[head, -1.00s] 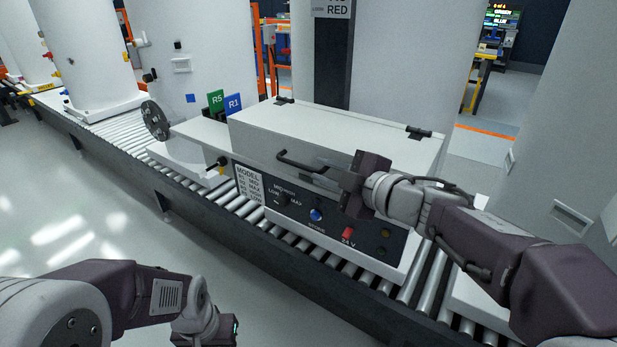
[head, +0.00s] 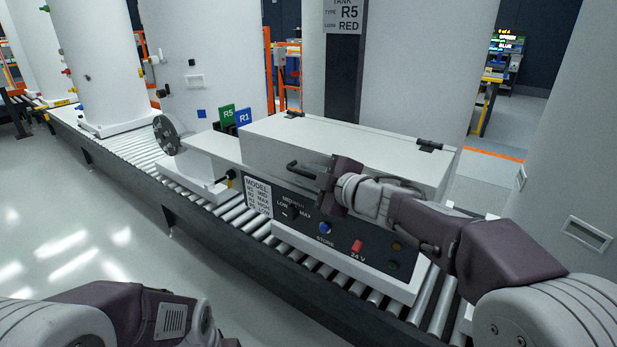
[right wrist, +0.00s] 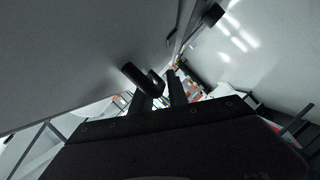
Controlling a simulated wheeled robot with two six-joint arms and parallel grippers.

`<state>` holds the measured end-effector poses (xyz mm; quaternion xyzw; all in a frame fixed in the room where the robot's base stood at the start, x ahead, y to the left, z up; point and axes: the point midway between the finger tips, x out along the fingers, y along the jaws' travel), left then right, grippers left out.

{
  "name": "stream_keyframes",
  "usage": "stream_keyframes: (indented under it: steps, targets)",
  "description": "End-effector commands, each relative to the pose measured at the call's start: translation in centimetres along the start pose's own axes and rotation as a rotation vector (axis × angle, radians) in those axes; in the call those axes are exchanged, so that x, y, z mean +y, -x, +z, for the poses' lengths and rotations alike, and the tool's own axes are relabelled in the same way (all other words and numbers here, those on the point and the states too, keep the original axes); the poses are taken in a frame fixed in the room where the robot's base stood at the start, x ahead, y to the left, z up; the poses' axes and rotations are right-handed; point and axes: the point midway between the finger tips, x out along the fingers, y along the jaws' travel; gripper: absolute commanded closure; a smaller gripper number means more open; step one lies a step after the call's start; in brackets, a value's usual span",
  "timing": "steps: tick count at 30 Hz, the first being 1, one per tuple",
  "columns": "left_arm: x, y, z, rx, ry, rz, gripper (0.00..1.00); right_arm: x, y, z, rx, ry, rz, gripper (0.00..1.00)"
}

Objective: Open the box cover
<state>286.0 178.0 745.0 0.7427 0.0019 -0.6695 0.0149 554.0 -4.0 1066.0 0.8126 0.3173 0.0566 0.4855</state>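The box (head: 350,213) has a dark front panel and a light grey cover (head: 345,145), which lies closed with two black hinges at its back edge. A black bar handle (head: 297,166) sticks out from the cover's front; it also shows in the right wrist view (right wrist: 140,78). My right gripper (head: 322,178) is at the right part of the handle. In the right wrist view its two fingers (right wrist: 161,93) stand apart, with the handle at their tips. I cannot see firm contact. My left arm shows at the bottom left, with its gripper out of the picture.
The box stands on a roller conveyor (head: 215,208). A grey disc (head: 167,135) and green and blue signs (head: 235,117) are left of it. Tall white tanks (head: 420,60) stand behind and to the right. The front panel has a knob, a blue button (head: 324,228) and a red switch (head: 357,246).

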Motion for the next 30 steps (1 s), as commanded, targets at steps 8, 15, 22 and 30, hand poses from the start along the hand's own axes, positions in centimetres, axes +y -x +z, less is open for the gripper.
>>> stream_keyframes:
  steps: [8, 15, 22, 30]
  targets:
    - [0.00, 0.02, 0.00, 0.000, 0.000, 0.000, 1.00, 0.01, 0.05, 0.00, 0.000, 0.000, 0.000, 1.00]
    - [0.00, 0.01, 0.00, 0.000, 0.000, 0.000, 1.00, 0.00, 0.05, 0.01, 0.000, 0.000, 0.000, 1.00]
    - [0.00, 0.01, 0.00, 0.000, 0.000, 0.000, 1.00, -0.01, 0.06, 0.02, -0.001, 0.001, 0.000, 1.00]
    - [0.00, 0.01, 0.00, 0.000, 0.000, 0.000, 1.00, -0.02, 0.05, 0.04, -0.001, 0.000, -0.001, 1.00]
